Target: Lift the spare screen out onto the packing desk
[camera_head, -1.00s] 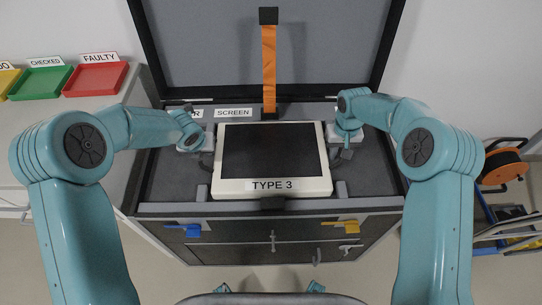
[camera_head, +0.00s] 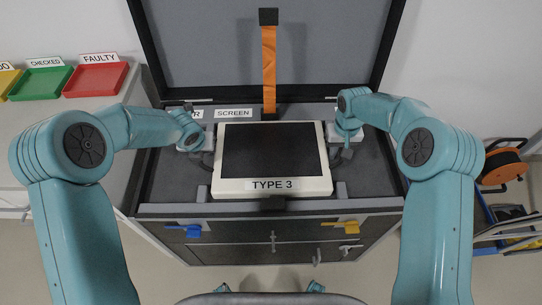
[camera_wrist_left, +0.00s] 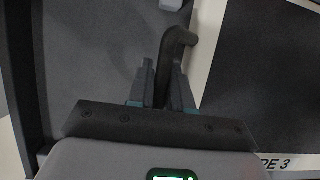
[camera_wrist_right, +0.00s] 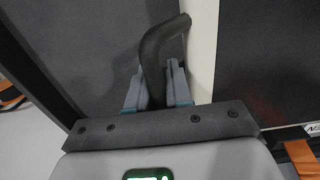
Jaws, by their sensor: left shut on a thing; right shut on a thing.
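The spare screen (camera_head: 268,150) is a white-framed panel with a dark face and a "TYPE 3" label. It lies face up, roughly level, at the open case (camera_head: 370,178); its height above the foam is hard to tell. My left gripper (camera_head: 207,158) is shut on the black handle (camera_wrist_left: 178,45) at the screen's left side. My right gripper (camera_head: 344,152) is shut on the black handle (camera_wrist_right: 158,48) at its right side. Both wrist views show the handles between the fingers. A grey desk (camera_head: 60,125) stands at the left; no label marks it as the packing desk.
The case's lid (camera_head: 205,60) stands open behind, with an orange strap (camera_head: 269,70) down its middle. Red (camera_head: 97,80) and green (camera_head: 41,83) trays sit on the desk's back. The desk's front is bare. A cable reel (camera_head: 502,168) and trolley stand at right.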

